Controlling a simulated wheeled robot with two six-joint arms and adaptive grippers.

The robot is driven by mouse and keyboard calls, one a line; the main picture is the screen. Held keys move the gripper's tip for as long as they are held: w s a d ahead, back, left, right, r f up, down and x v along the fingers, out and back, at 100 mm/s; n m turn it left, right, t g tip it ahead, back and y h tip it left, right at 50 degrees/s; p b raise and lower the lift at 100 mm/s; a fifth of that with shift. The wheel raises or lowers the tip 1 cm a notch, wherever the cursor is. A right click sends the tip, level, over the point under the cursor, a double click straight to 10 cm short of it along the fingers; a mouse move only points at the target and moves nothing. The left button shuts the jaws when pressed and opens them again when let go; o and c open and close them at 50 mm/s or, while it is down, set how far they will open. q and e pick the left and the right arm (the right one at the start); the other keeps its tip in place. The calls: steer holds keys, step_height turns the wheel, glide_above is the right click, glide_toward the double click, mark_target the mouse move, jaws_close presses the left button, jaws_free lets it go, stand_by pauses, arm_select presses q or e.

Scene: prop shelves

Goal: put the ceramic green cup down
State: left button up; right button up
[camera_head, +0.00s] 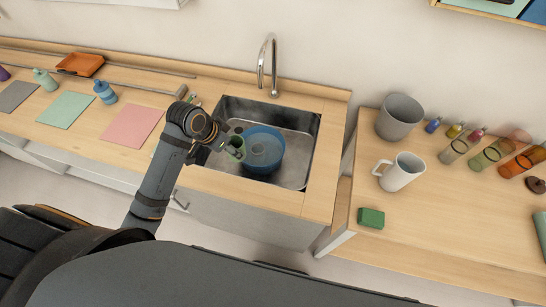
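The green cup (238,148) is small in the head view, over the left part of the sink, beside the blue bowl (263,148). My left gripper (228,147) reaches in over the sink's left edge and appears shut on the cup's left side. The wrist and dark fingers partly hide the cup. I cannot tell whether the cup touches the bowl or the sink floor. My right gripper is not in view.
The steel sink (299,123) has a tall faucet (267,62) behind it. Pink (132,125) and green (66,109) mats lie on the left counter. The right counter holds a white mug (402,172), a grey pot (399,118), a green sponge (371,217) and several glasses.

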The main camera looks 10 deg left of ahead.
mark_target(239, 141)
arm_select(q)
steer(key=w, duration=0.1)
steer(key=w+f, duration=0.1)
steer(key=w+d+p, duration=0.1)
steer(key=shift+w+f, duration=0.15)
steer(key=shift+w, duration=0.2)
steer(key=w+d+f+p, duration=0.1)
steer(key=w+d+f, duration=0.2)
steer(key=w+f, duration=0.6)
steer(key=x, duration=0.2)
steer(key=shift+s+f+p, duration=0.2)
steer(key=shift+f+p, duration=0.2)
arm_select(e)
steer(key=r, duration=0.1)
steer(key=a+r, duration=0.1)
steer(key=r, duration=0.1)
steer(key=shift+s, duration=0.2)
arm_select(q)
steer(key=shift+d+f, duration=0.1)
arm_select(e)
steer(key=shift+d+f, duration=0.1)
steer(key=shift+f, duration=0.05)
